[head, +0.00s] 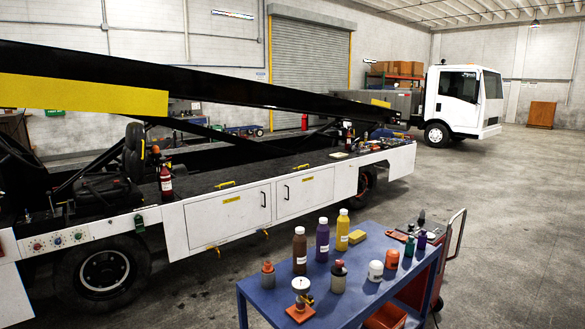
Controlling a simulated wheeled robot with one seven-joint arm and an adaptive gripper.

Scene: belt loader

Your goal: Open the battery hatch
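The belt loader (150,225) stands along the left side of the head view, with a row of white panels low on its side. One white hatch door (228,216) has a small yellow label and a dark vertical handle near its right edge. A second white door (303,192) to its right has a dark handle near its left edge. Both doors look shut. I cannot read the labels, so I cannot tell which is the battery hatch. My gripper is not in view.
A blue cart (345,300) with bottles, jars and tools stands at the front right, close to the loader's side. A control panel (60,240) sits at the loader's left end. A white truck (460,100) is parked behind. The floor at right is open.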

